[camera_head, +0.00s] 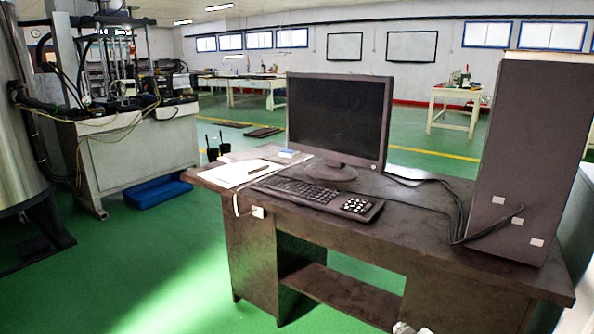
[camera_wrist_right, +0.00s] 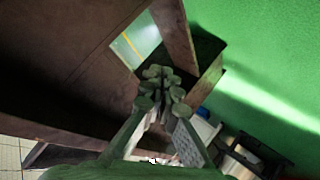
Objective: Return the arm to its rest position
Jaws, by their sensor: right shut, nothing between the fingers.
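My right gripper (camera_wrist_right: 158,98) shows in the right wrist view, its fingers together and nothing held between them. Behind it in that view are the dark underside and legs of the desk, with green floor to the right. In the head view only a small pale piece, likely part of my right arm, shows at the bottom edge below the desk (camera_head: 400,220). My left gripper is not in view.
A monitor (camera_head: 338,115), a keyboard (camera_head: 310,193) and a tall dark tower (camera_head: 530,150) stand on the desk. A machine on a grey base (camera_head: 140,155) and a blue tray (camera_head: 160,191) are at the left. Green floor (camera_head: 150,260) is clear left of the desk.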

